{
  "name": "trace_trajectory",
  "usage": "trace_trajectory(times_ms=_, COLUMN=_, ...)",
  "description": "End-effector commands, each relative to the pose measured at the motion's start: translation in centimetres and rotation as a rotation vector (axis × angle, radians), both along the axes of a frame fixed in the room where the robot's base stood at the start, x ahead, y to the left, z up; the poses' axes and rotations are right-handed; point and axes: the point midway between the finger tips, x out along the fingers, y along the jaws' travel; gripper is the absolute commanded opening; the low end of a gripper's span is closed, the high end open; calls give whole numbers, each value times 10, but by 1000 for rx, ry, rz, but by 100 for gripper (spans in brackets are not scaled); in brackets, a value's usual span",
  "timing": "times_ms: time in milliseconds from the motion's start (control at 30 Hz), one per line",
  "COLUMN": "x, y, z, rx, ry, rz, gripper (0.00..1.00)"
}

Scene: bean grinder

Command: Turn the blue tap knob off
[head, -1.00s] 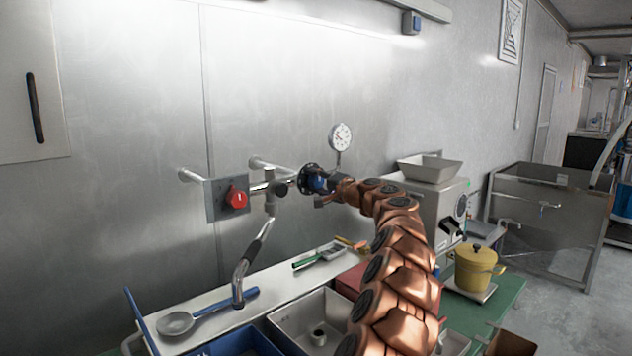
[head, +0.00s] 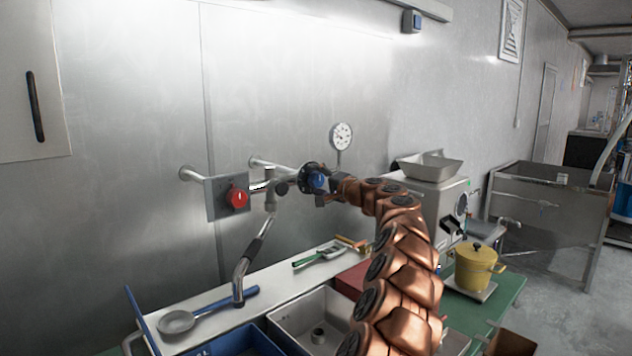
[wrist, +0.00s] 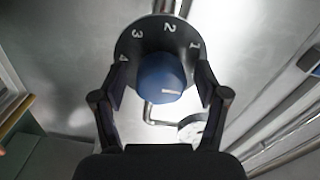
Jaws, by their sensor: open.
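The blue tap knob (head: 317,181) sits on a round black dial plate on the wall pipework. In the wrist view the blue knob (wrist: 163,79) is between my gripper's fingers, with a white mark on its face pointing right. White numbers 1 to 4 show on the dial plate (wrist: 150,38) around it. My gripper (head: 330,187) is at the knob's right side in the head view. In the wrist view my gripper (wrist: 165,85) is open, one finger on each side of the knob; slight gaps show. Whether either finger touches the knob I cannot tell.
A red knob (head: 238,197) on a grey plate is left of the blue one. A pressure gauge (head: 341,135) stands above right. A grey machine (head: 436,205) and a yellow pot (head: 476,266) are to the right.

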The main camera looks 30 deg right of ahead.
Motion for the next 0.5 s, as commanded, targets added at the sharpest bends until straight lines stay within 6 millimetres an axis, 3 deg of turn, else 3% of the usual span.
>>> trace_trajectory(times_ms=500, x=-45, y=-7, z=3, rx=4, ry=-4, rz=-1, gripper=73)
